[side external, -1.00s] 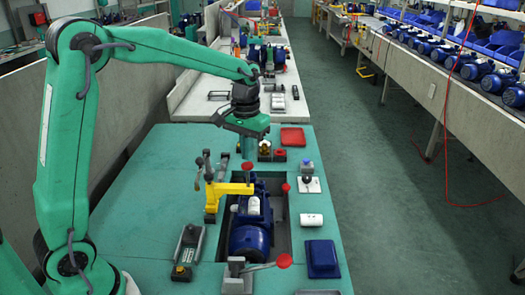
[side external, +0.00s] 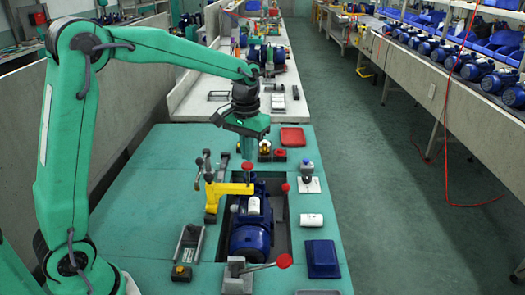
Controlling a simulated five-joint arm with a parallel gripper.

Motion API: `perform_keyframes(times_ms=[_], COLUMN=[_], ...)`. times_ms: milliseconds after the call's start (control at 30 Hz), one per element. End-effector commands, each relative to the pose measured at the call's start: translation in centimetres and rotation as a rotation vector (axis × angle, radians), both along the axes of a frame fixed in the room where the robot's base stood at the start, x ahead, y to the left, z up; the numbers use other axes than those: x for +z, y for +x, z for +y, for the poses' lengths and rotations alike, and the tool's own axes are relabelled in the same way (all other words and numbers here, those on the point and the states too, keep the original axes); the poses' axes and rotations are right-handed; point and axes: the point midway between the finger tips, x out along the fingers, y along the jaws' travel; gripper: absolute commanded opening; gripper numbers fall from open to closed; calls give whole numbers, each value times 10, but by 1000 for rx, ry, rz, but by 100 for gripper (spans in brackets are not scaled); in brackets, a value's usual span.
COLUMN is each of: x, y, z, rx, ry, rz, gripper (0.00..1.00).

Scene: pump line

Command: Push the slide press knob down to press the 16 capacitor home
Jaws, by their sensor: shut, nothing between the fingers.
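The yellow slide press (side external: 229,190) stands on the left edge of the recess in the green bench, its arm reaching right over the blue motor (side external: 250,236). A white capacitor (side external: 254,205) stands upright on the motor under the end of that arm. My gripper (side external: 247,159) is shut and empty, pointing down over the arm's outer end. The press knob there is small and mostly hidden at my fingertips, so I cannot tell whether they touch it. A second white capacitor (side external: 311,220) lies on its side right of the recess.
Red-knobbed levers stand beside the recess, one at its front (side external: 284,261). A metal clamp (side external: 201,172) rises left of the press. A blue tray (side external: 321,259) and a red tray (side external: 292,138) lie on the bench. Its left part is clear.

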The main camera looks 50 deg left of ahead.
Motion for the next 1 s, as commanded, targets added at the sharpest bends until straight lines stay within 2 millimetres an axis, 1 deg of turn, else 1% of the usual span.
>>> perform_keyframes(times_ms=[367, 1000], x=[-2, -15], y=[0, 0], z=[0, 0], rx=[0, 0], ry=[0, 0], rz=[0, 0], gripper=[0, 0])
